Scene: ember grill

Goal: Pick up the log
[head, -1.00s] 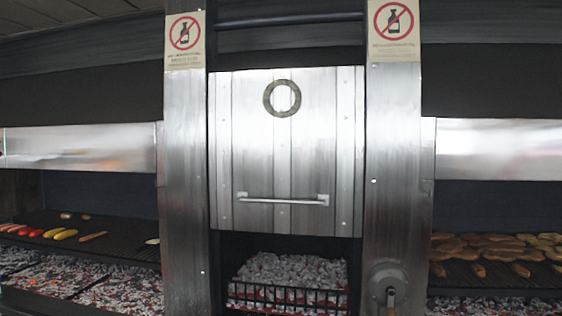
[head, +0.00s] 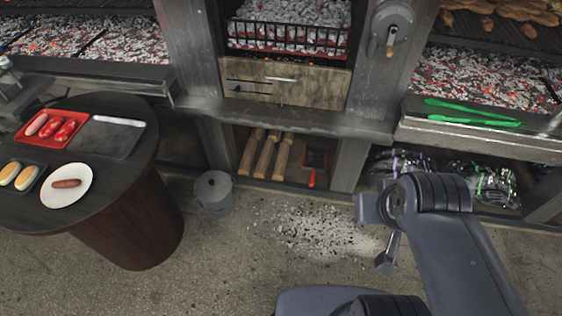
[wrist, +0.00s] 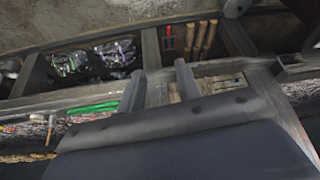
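Three light brown logs (head: 266,158) lie side by side, pointing outward, on a low shelf (head: 237,182) under the middle grill. They also show small and upside down in the wrist view, as upright brown bars (wrist: 199,38) near the top. My gripper (wrist: 158,88) shows in the wrist view with its two grey fingers apart and nothing between them. The logs are well away from it. In the head view my arm is folded at the lower right, and its fingers are hard to make out there.
A red-handled shovel (head: 313,168) stands right of the logs. A grey bin (head: 213,193) stands on the floor at left, beside a round table (head: 135,150) with food. Ash (head: 310,228) lies on the floor before the shelf. Bagged items (head: 485,183) fill the right shelf; green tongs (head: 470,113) lie above.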

